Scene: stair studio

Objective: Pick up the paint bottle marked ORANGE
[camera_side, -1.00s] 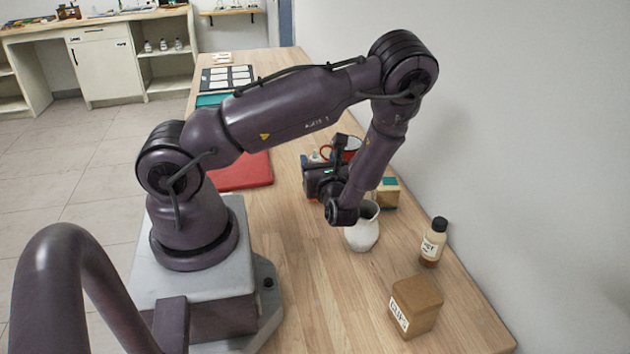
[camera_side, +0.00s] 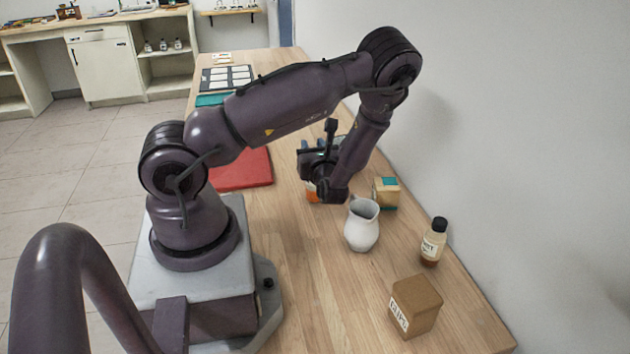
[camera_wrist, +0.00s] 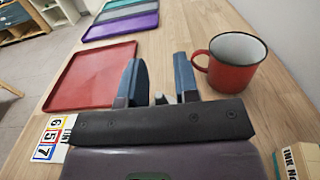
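My gripper (camera_wrist: 160,82) is open in the wrist view, its two blue-grey fingers apart. Small pale shapes show low between the fingers; I cannot tell what they are.
A red mug (camera_wrist: 235,62) stands right of the fingers, a red tray (camera_wrist: 92,76) lies left. A numbered card (camera_wrist: 55,138) is lower left, an ink box (camera_wrist: 297,160) lower right. The white pitcher (camera_side: 361,228), dark-capped bottle (camera_side: 433,243) and clips box (camera_side: 415,307) stand nearer the side camera.

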